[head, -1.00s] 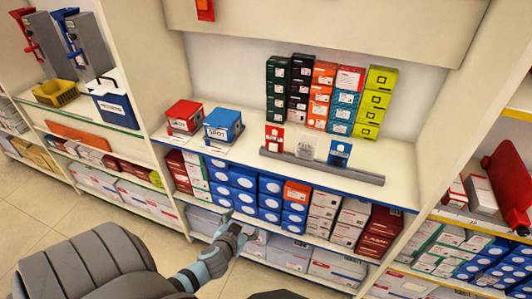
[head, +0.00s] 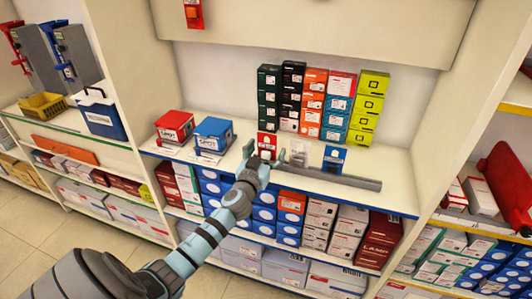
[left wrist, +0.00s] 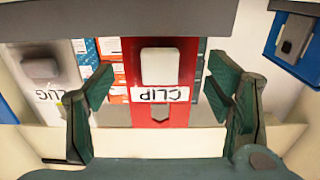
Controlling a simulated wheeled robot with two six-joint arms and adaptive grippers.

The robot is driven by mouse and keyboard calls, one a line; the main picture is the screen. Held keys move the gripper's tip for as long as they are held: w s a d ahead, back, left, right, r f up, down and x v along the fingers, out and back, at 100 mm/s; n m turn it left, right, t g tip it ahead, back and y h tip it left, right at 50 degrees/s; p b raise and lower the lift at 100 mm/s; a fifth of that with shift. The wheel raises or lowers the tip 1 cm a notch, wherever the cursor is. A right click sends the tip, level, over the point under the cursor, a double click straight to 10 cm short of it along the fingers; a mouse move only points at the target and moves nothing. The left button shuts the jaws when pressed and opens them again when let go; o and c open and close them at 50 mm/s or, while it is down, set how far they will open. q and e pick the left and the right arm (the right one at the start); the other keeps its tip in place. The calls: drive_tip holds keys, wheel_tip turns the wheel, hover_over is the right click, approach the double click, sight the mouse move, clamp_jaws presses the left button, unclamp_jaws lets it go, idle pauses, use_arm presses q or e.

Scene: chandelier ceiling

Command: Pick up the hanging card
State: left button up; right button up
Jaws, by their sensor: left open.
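Cards stand in a row along a grey bar (head: 345,180) on the shelf. A red card (head: 267,140) is at the left, a pale card (head: 304,152) in the middle and a blue card (head: 334,158) at the right. My left gripper (head: 265,160) is open in front of the red card. In the left wrist view the red card (left wrist: 160,107), marked CLIP upside down, shows between the open fingers (left wrist: 160,95). I cannot tell how deep it is between them. The pale card (left wrist: 48,75) is at the left there. My right gripper is out of view.
Stacked small boxes (head: 318,103) stand behind the cards. A red box (head: 174,126) and a blue box (head: 213,134) sit left of my gripper. Another red item (head: 193,14) hangs on the upper panel. Packed boxes fill the shelf below.

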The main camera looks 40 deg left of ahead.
use_arm(q)
drive_tip(key=c, duration=1.1)
drive_tip(key=shift+r, duration=0.1)
wheel_tip(320, 180, up, 10)
drive_tip(key=p, duration=0.6)
wheel_tip(320, 180, up, 10)
drive_tip(key=p, duration=0.3)
hover_over(266, 150)
